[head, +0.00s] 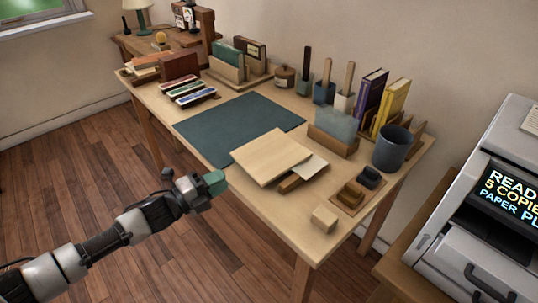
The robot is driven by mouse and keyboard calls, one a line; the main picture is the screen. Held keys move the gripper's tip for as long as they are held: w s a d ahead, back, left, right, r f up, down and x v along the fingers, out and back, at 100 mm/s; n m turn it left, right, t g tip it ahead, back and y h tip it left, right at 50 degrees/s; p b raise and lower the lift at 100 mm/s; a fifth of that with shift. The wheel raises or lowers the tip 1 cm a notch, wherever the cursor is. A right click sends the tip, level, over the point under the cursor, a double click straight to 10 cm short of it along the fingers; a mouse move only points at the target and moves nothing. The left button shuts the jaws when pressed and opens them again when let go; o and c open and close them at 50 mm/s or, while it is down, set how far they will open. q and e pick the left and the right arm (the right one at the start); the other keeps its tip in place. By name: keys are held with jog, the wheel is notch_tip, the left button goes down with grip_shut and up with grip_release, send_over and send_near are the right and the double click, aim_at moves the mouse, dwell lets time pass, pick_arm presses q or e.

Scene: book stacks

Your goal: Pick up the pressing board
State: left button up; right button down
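A pale wooden board (265,155), which looks like the pressing board, lies flat on the table. It sits at the right corner of a dark green mat and appears to overlap it. A cream sheet (312,166) and a small brown wooden piece (289,184) show at its right side. My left gripper (211,185) is near the table's front edge, to the left of the board and apart from it. A green part shows at its tip; I cannot tell whether its fingers are open or shut. My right gripper is not in view.
The green mat (225,128) is bare on its left side. Books, holders and a dark cup (392,148) line the table's back and right. A small wooden block (324,219) is near the front right corner. A grey printer (480,230) stands at the right.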

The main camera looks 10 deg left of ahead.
aim_at(245, 169)
pick_arm(q)
jog(key=shift+x, duration=3.1)
jog(key=shift+s+f, duration=0.1)
jog(key=shift+c, duration=0.4)
grip_shut()
